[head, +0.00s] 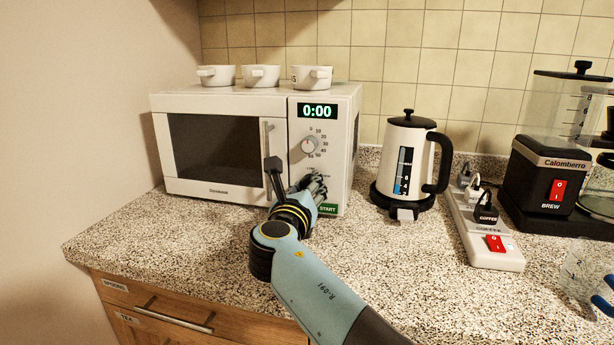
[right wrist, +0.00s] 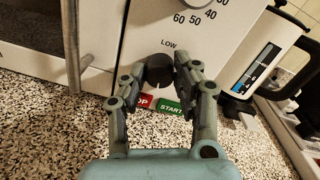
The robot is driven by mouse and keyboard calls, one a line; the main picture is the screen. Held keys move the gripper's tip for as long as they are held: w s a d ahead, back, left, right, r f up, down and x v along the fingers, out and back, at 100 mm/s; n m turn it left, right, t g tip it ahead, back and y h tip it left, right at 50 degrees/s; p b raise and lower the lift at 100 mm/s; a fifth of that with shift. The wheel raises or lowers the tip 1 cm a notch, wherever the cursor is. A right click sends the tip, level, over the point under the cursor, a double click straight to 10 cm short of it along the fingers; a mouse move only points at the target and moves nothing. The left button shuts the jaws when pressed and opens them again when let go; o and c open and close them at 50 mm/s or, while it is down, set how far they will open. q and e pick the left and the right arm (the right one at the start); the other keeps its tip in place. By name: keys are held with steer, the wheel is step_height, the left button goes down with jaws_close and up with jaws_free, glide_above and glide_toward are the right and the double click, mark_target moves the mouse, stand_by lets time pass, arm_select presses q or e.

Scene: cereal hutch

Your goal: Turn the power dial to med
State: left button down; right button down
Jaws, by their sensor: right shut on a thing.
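The white microwave (head: 225,103) stands at the back left of the counter, its display reading 0:00. My right gripper (head: 312,185) is at the lower part of its control panel and hides most of the power dial in the head view. In the right wrist view the power dial (right wrist: 159,70) is a dark round knob between the fingers of my right gripper (right wrist: 153,78), which is shut on it. The word LOW shows above the dial. The other power labels are hidden or unreadable. My left gripper is not in view.
The timer dial (head: 309,145) sits above the power dial, and the green START button (head: 327,210) below. The door handle (head: 268,150) is close on the left. Three white cups (head: 262,76) stand on top. A kettle (head: 408,160) and power strip (head: 490,240) are right.

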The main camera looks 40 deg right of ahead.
steer(key=n+p, duration=0.1)
steer(key=p, duration=0.1)
steer(key=n+p, duration=0.4)
steer(key=p, duration=0.1)
steer(key=shift+r, duration=0.25)
steer(key=n+p, duration=0.2)
steer(key=n, duration=0.1)
steer(key=shift+f, duration=0.1)
steer(key=shift+f+n+p, duration=0.15)
steer(key=shift+n+p, duration=0.55)
steer(key=shift+n, duration=0.1)
steer(key=shift+a, duration=0.1)
steer(key=c, duration=1)
jaws_free()
